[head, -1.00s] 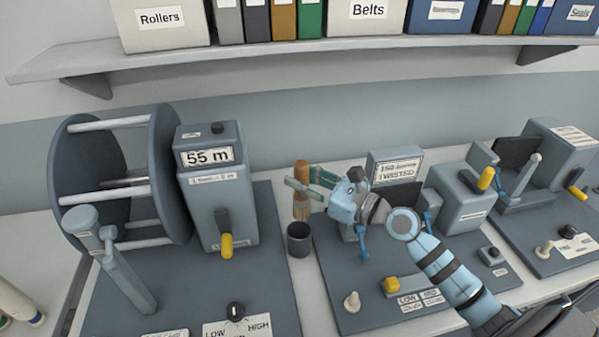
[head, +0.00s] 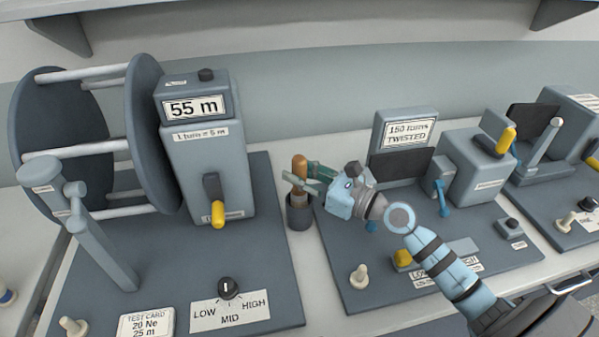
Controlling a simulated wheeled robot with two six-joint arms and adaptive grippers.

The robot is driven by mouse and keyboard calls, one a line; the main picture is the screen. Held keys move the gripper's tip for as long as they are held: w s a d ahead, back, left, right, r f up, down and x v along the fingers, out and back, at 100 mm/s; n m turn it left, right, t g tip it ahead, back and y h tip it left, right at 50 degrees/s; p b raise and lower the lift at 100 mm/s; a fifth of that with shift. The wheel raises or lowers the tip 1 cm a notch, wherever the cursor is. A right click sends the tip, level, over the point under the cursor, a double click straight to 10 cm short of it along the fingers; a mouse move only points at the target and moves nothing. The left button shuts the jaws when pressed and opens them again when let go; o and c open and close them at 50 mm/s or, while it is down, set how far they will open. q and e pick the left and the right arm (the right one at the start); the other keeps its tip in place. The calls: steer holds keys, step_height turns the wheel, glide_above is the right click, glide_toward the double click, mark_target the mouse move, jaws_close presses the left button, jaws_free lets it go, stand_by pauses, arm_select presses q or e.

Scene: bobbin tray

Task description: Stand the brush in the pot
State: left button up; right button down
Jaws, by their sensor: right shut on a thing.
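The brush (head: 299,163) stands upright with its wooden handle up. Its bristles are mostly hidden inside the dark pot (head: 299,218), so I cannot tell whether they touch the bottom. The pot stands on the pale bench between the wheel machine and the twist machine. My right gripper (head: 301,182) reaches in from the right and is shut on the brush, with its fingers around the handle just above the pot's rim. My left gripper is not in view.
A large reel machine (head: 218,165) with a 55 m display stands left of the pot. A twist tester (head: 404,130) stands to the right, its base plate (head: 340,270) under my right arm. Another machine (head: 585,125) is at the far right. A shelf runs above.

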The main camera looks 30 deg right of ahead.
steer(key=shift+s+r, duration=0.1)
steer(key=shift+r, duration=0.05)
steer(key=c, duration=1.2)
jaws_free()
steer(key=shift+c, duration=0.2)
step_height(320, 180, up, 10)
